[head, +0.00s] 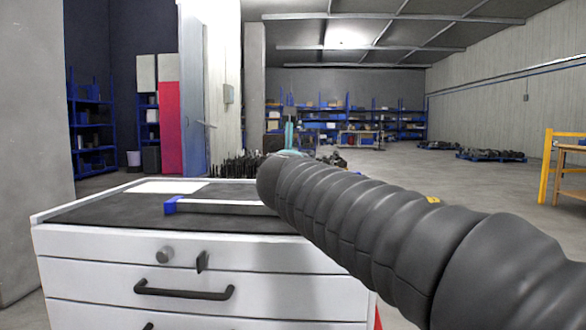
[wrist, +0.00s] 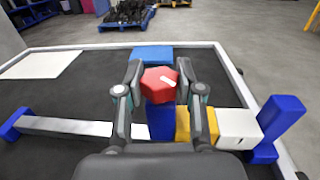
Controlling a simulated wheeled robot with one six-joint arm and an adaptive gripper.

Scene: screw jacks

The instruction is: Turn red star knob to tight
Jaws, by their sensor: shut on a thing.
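The red star knob (wrist: 159,85) shows in the wrist view, on top of a blue upright block (wrist: 161,122). It has a white mark on its top, toward the right. My gripper (wrist: 160,84) has one finger on each side of the knob and is shut on it. In the head view my dark ribbed arm hides the gripper and the knob. A white bar (wrist: 75,127) with blue ends lies across the cabinet top; its blue left end (head: 171,206) also shows in the head view.
A yellow block (wrist: 183,124) and a white block (wrist: 238,128) stand right of the knob, beside a blue upright piece (wrist: 281,118). A blue pad (wrist: 152,54) lies behind.

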